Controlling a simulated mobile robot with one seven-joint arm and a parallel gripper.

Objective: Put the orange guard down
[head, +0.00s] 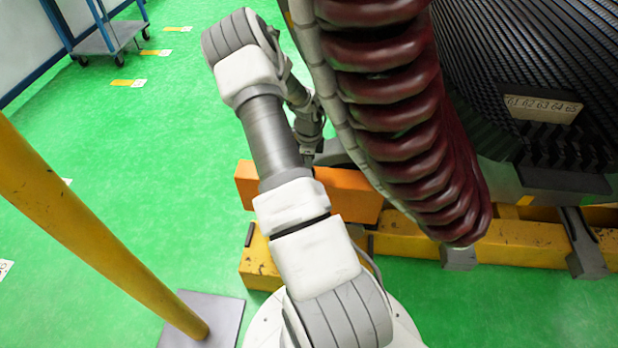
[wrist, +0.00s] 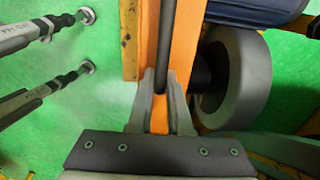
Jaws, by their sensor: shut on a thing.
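The orange guard (head: 352,191) is a long flat orange bar. In the head view it lies across behind my arm, beside the yellow base beam, and my arm hides its middle. In the wrist view the guard (wrist: 150,45) runs up the picture between my fingers. My gripper (wrist: 162,85) is shut on it, with one finger on each side. A dark rod crosses in front of part of the guard there. In the head view the fingertips are hidden, and I cannot tell whether the guard touches the beam or the floor.
A yellow beam frame (head: 510,238) carries the stator (head: 520,60) with dark red coils (head: 390,100) close right of my arm. A yellow post (head: 90,220) stands left. A dark roller (wrist: 235,75) is right of the guard. Green floor is open at left; a cart (head: 105,38) stands far back.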

